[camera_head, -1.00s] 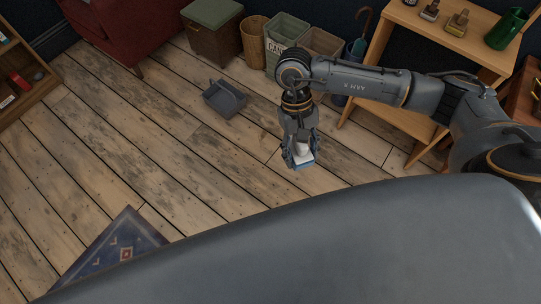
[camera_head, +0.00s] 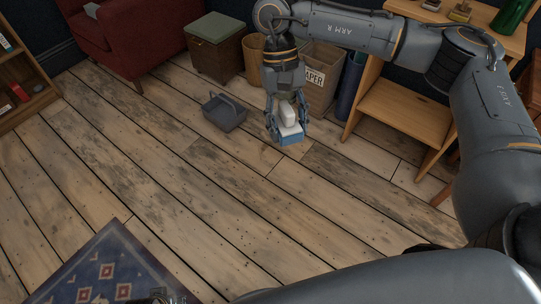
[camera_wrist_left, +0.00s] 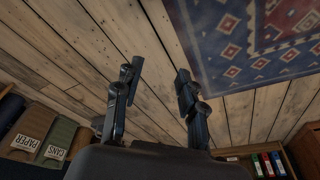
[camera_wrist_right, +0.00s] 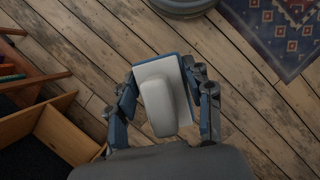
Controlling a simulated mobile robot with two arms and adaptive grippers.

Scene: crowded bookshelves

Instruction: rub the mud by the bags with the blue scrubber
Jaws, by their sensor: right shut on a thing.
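The blue scrubber (camera_head: 291,139) has a white back and handle and a blue underside. My right gripper (camera_head: 287,126) is shut on it, holding it over the floor in front of the bags. In the right wrist view the scrubber (camera_wrist_right: 160,105) sits between both fingers. The bag labelled PAPER (camera_head: 318,80) stands behind my right gripper, partly hidden by the arm. The left wrist view shows the PAPER bag (camera_wrist_left: 28,135) and the CANS bag (camera_wrist_left: 57,145). My left gripper (camera_wrist_left: 157,80) is open and empty. I cannot make out the mud for certain on the dark-stained boards.
A grey caddy (camera_head: 225,113) stands on the floor left of the scrubber. Behind are a chest (camera_head: 216,48), a red armchair (camera_head: 140,35) and a blue bin (camera_head: 350,85). A wooden stand (camera_head: 400,110) is at right. A patterned rug (camera_head: 105,270) lies front left. The middle floor is clear.

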